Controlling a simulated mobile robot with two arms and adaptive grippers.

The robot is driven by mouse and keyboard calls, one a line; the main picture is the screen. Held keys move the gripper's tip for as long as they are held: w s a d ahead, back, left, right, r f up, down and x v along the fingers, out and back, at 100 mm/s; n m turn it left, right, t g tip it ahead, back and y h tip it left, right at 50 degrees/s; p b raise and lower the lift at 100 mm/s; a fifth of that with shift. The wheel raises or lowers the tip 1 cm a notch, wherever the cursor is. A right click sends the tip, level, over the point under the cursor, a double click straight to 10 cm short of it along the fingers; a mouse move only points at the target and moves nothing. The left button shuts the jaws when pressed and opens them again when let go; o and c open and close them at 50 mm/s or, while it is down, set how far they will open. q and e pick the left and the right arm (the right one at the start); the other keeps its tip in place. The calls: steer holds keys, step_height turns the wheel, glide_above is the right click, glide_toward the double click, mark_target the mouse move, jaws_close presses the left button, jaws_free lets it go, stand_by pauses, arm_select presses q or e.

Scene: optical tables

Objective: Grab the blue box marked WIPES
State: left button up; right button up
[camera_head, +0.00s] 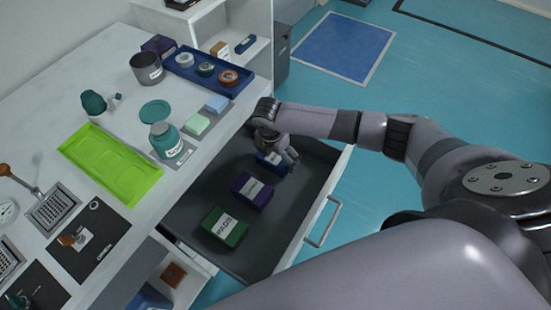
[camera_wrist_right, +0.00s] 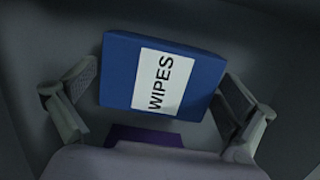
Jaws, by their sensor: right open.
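The blue box marked WIPES (camera_head: 268,163) lies in the open drawer (camera_head: 200,205), at the drawer's far end in the head view. In the right wrist view the box (camera_wrist_right: 117,70) fills the middle, with its white label readable. My right gripper (camera_head: 285,160) is down in the drawer over the box. In the right wrist view its two open fingers (camera_wrist_right: 160,98) stand on the left and right sides of the box, and I see no firm grip on it. Part of the box is hidden by the gripper in the head view. My left gripper does not show.
A purple box (camera_head: 252,190) and a green box (camera_head: 225,227) lie nearer in the same drawer. The drawer walls and the counter edge border the right arm. On the counter stand a green tray (camera_head: 110,165), a teal bottle (camera_head: 166,140) and a blue tray (camera_head: 208,72).

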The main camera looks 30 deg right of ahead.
steer(key=c, duration=1)
steer(key=shift+r, duration=0.1)
steer(key=shift+c, duration=0.2)
